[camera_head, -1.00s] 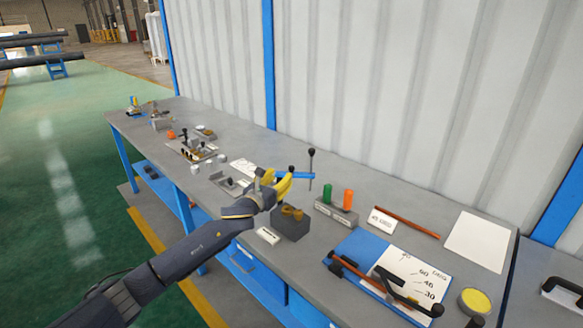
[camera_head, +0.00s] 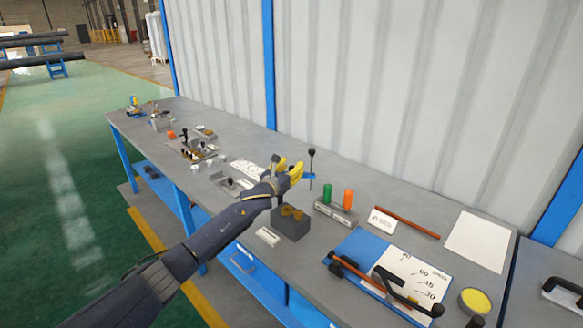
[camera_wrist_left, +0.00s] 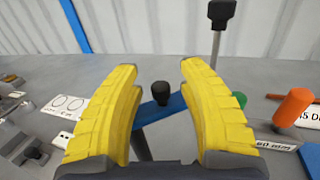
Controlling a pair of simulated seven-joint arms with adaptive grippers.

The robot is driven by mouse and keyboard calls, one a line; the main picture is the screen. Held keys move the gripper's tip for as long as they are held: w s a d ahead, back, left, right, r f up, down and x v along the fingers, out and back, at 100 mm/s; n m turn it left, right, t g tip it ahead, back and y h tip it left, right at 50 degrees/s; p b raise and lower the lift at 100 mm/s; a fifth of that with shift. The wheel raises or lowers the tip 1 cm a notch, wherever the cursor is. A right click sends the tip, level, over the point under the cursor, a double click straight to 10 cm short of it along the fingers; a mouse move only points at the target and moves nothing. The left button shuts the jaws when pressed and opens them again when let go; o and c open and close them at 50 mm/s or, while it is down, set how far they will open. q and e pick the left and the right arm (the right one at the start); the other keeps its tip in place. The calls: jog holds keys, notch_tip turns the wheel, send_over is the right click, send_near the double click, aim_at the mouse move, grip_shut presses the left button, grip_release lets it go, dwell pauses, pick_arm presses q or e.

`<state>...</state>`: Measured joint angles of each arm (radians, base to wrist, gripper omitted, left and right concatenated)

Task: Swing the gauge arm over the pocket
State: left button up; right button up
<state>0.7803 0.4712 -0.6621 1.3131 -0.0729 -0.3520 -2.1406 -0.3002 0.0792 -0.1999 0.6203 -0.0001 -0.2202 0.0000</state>
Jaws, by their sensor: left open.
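The gauge arm, a blue bar (camera_wrist_left: 163,112) with a black knob (camera_wrist_left: 160,92), reaches toward a thin upright post (camera_head: 311,168) topped by a black ball or grip. In the head view only a short blue piece (camera_head: 309,175) shows, as my left gripper hides the rest. My left gripper (camera_head: 289,168) has yellow fingers, open and empty; in the left wrist view (camera_wrist_left: 160,68) the knob appears between them. I cannot tell how near the knob is in depth. I cannot clearly make out the pocket; a low grey fixture (camera_head: 230,183) lies left of my gripper. My right gripper is out of view.
A dark block with brass-coloured parts (camera_head: 290,224) stands below my gripper. A green peg (camera_head: 326,195) and an orange peg (camera_head: 348,198) stand in a grey holder to the right. A blue board with an angle sheet (camera_head: 410,272) lies at front right. The corrugated wall closes the back.

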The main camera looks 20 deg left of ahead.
pick_arm(q)
grip_shut()
